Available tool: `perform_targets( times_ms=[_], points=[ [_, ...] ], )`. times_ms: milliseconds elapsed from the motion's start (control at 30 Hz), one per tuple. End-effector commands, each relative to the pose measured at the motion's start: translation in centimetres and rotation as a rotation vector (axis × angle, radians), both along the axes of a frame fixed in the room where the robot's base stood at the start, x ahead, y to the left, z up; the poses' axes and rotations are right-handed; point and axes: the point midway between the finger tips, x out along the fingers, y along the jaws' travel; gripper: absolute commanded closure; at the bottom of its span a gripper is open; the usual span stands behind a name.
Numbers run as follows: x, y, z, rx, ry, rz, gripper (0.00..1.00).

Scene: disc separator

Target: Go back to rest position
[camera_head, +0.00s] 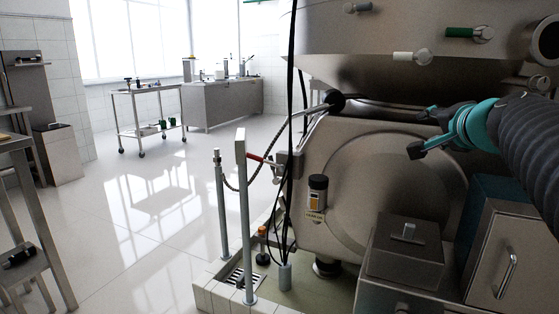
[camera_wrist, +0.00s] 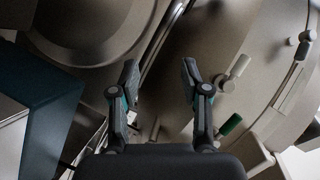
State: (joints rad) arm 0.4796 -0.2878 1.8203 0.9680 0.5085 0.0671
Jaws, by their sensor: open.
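My gripper (camera_head: 420,132) is at the right of the head view, in front of the steel disc separator (camera_head: 372,185). Its two dark fingers are spread apart, with nothing between them. In the wrist view my gripper (camera_wrist: 160,85) also shows open and empty, with the separator's curved steel body (camera_wrist: 235,40) behind it. I cannot tell how close the fingertips are to the metal.
A steel box with a handle (camera_head: 505,265) stands below my arm. Posts (camera_head: 243,215) and dark cables stand left of the separator. A wheeled cart (camera_head: 148,105) and a counter (camera_head: 222,103) are farther back. The tiled floor at the left centre is clear.

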Motion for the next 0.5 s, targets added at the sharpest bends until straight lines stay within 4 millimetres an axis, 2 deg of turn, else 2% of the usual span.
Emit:
perform_targets(
  times_ms=[33, 200, 367, 500],
  points=[
    [-1.0, 1.5, -2.9, -0.055, 0.081, 0.048, 0.54],
    [-5.5, 5.8, -12.3, -0.242, 0.347, 0.216, 0.54],
    [-11.6, 9.1, -20.2, -0.423, 0.578, 0.382, 0.54],
    [-17.6, 10.9, -26.1, -0.590, 0.750, 0.520, 0.54]
  ],
)
